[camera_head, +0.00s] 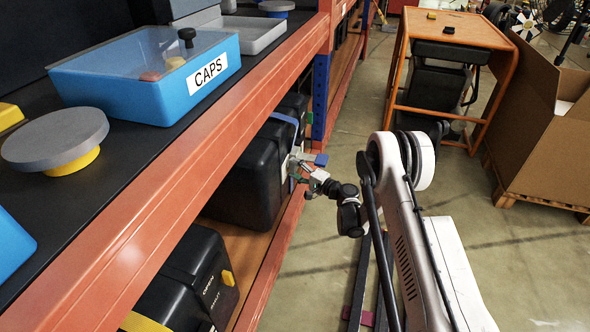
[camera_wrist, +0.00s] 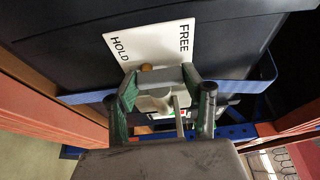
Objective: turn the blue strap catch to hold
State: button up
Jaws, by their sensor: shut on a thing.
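A black case (camera_head: 252,180) sits on the lower shelf with a blue strap (camera_head: 286,118) around it. In the wrist view the blue strap (camera_wrist: 245,88) runs across the dark case face. A white plate (camera_wrist: 150,44) there reads HOLD on the left and FREE on the right. My gripper (camera_head: 298,166) is at the front of this case. In the wrist view my gripper (camera_wrist: 160,100) is shut on the strap's catch, just below the plate. The fingers hide most of the catch, so its exact angle is unclear. A small brownish part shows between the plate and the fingers.
An orange shelf beam runs close above the case. A second black case (camera_head: 190,285) with a yellow latch stands nearer on the same shelf. A blue CAPS bin (camera_head: 120,88) stands on the upper shelf. The aisle floor is open; an orange cart (camera_head: 400,65) stands farther back.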

jog(key=shift+s+f+n+y, duration=0.15)
jog(key=shift+n+y, duration=0.45)
jog(key=shift+n, duration=0.8)
jog(key=o, duration=1.1)
jog(key=shift+s, duration=0.1)
jog(key=shift+v, duration=3.7)
